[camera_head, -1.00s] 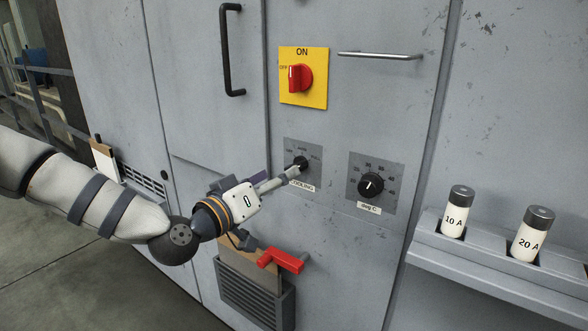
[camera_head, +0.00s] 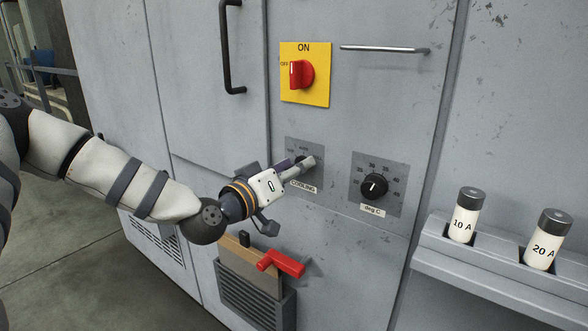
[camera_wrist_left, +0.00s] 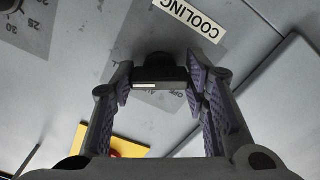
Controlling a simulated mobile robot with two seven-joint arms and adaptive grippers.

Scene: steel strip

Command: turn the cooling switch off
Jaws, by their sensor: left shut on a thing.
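The cooling switch is a black knob (camera_wrist_left: 160,68) on a grey plate (camera_head: 318,150) labelled COOLING, below the yellow main switch. My left gripper (camera_head: 304,163) reaches it from the lower left and hides most of it in the head view. In the left wrist view, the two purple-padded fingers (camera_wrist_left: 160,82) stand on either side of the knob, shut on it. A white mark shows on the knob's left part there. The OFF and AUTO lettering is partly hidden, so I cannot tell which label the mark points at. My right gripper is not in view.
A red rotary switch (camera_head: 301,74) on a yellow plate sits above, and a deg C dial (camera_head: 374,187) to the right. A red handle (camera_head: 282,263) sticks out below near a slotted holder (camera_head: 258,301). Fuses (camera_head: 464,215) stand on a ledge at right.

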